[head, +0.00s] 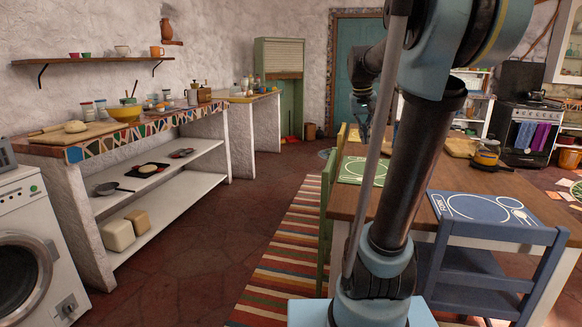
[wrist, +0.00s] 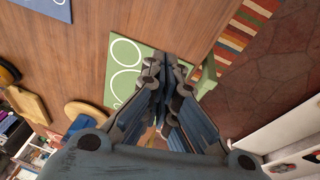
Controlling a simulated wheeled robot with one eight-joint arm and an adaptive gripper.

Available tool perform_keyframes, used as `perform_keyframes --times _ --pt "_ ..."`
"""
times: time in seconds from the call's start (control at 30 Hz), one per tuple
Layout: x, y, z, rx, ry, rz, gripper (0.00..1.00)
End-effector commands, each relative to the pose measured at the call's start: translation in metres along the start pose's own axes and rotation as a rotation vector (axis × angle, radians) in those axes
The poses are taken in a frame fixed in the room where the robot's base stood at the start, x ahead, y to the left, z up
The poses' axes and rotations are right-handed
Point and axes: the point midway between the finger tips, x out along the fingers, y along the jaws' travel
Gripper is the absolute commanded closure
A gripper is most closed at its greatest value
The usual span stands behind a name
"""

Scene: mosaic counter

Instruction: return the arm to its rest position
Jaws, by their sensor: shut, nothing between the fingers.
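My gripper (wrist: 166,62) shows in the wrist view with its fingers drawn together and nothing held between them. Beyond its fingertips is a green placemat (wrist: 122,55) with white outlines on the wooden table (wrist: 85,75). In the head view my arm (head: 408,165) rises from its base at the lower middle and bends over at the top. Its far end hangs down above the far left part of the table. The fingertips are too small to make out there. How high the gripper is above the table is hard to tell.
A blue chair (head: 490,262) stands at the table's near side, by a blue placemat (head: 480,206). A green chair (head: 328,205) is at its left side. The mosaic counter (head: 140,132) runs along the left wall. A striped rug (head: 285,265) and open floor lie between.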

Motion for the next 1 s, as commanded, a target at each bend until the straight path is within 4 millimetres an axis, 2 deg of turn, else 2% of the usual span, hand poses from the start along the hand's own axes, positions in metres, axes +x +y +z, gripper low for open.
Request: perform_keyframes --times 0.03,0.37,0.7,0.9,1.0 --pt "0.005 -0.003 0.02 -0.008 -0.001 -0.008 1.0" --pt "0.046 -0.024 0.135 -0.057 -0.011 -0.069 1.0" --pt "0.108 -0.045 0.248 -0.107 -0.021 -0.132 1.0" --pt "0.144 -0.054 0.298 -0.132 -0.025 -0.161 1.0" --pt "0.155 -0.057 0.312 -0.139 -0.026 -0.17 1.0"
